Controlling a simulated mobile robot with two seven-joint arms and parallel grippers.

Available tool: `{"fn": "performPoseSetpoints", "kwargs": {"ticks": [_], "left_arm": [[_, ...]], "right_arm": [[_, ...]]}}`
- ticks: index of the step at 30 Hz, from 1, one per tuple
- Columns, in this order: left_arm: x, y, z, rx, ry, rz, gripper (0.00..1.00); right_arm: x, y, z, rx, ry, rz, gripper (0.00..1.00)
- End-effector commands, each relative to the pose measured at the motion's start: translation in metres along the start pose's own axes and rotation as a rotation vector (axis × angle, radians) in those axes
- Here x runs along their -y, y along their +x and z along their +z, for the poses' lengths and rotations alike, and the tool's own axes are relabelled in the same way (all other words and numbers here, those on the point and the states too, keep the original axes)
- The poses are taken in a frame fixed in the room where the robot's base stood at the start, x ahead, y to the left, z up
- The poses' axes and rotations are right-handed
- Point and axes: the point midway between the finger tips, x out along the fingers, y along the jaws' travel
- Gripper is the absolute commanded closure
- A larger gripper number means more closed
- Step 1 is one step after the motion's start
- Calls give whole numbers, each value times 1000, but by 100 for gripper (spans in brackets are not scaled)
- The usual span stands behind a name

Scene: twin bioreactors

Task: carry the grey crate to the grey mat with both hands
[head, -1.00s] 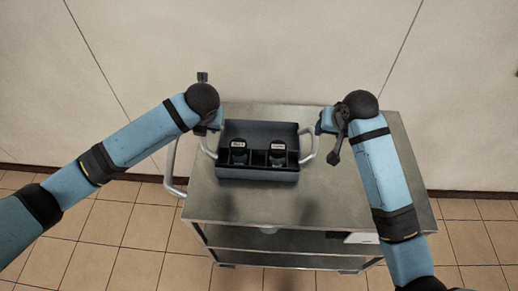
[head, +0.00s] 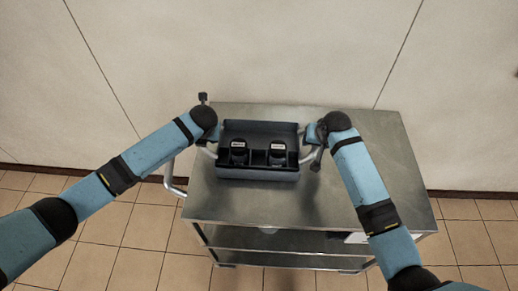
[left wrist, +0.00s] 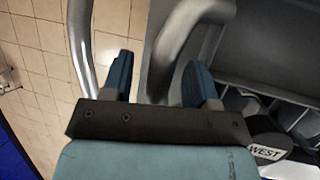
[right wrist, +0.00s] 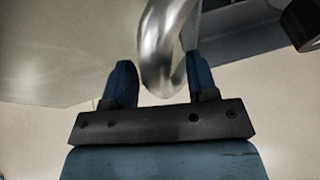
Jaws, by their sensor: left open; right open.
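The grey crate (head: 258,174) stands on the metal cart's top and holds two dark, white-labelled bottles. It has a curved metal handle at each end. My left gripper (head: 213,132) is at the crate's left end; in the left wrist view its open fingers (left wrist: 160,80) straddle the left handle (left wrist: 180,40). My right gripper (head: 311,133) is at the right end; in the right wrist view its open fingers (right wrist: 161,82) straddle the right handle (right wrist: 160,45). Neither gripper is closed on its handle. I see no grey mat in these views.
The cart top (head: 250,204) is bare in front of the crate and to its right. A metal push rail (head: 173,180) sticks out at the cart's left side. A wall (head: 270,50) stands behind the cart. Tiled floor (head: 120,235) lies around it.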

Motion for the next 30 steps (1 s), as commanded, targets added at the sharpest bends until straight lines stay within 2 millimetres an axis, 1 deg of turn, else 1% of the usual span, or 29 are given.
{"fn": "performPoseSetpoints", "kwargs": {"ticks": [2,3,5,6,8,9,10,22,26,30], "left_arm": [[0,0,0,0,0,0,46],[0,0,0,0,0,0,49],[0,0,0,0,0,0,62],[0,0,0,0,0,0,72],[0,0,0,0,0,0,85],[0,0,0,0,0,1,94],[0,0,0,0,0,1,100],[-1,-4,2,2,0,0,100],[-3,-10,5,2,1,1,100],[-6,-21,9,2,1,1,100]], "right_arm": [[0,0,0,0,0,0,47],[0,0,0,0,0,0,49],[0,0,0,0,0,0,63],[0,0,0,0,0,0,72],[0,0,0,0,0,0,86],[0,0,0,0,0,0,95],[0,0,0,0,0,0,100],[0,-4,-2,-1,-1,0,100],[2,-10,-4,-1,-2,0,100],[4,-22,-9,-1,-2,0,100]]}}
